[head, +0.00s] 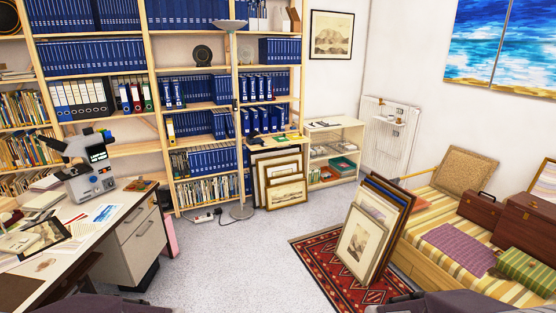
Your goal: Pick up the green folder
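A row of upright binders stands on a middle shelf of the tall wooden bookcase at the left. At its right end is a narrow green folder (147,93), beside a red binder (137,94) and a blue binder (125,96). It is small and far off, and only its spine shows. A teal-green flat item (342,163) lies on the low white shelf; I cannot tell what it is. Dark parts of my own arms show at the bottom edge. Neither gripper can be made out in the head view.
A desk (140,247) with a microscope (88,165) stands at left, before the bookcase. A floor lamp (241,150) and framed prints (287,195) stand by the shelves. More frames (362,243) stand on a red rug (322,262) near a striped daybed (438,207).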

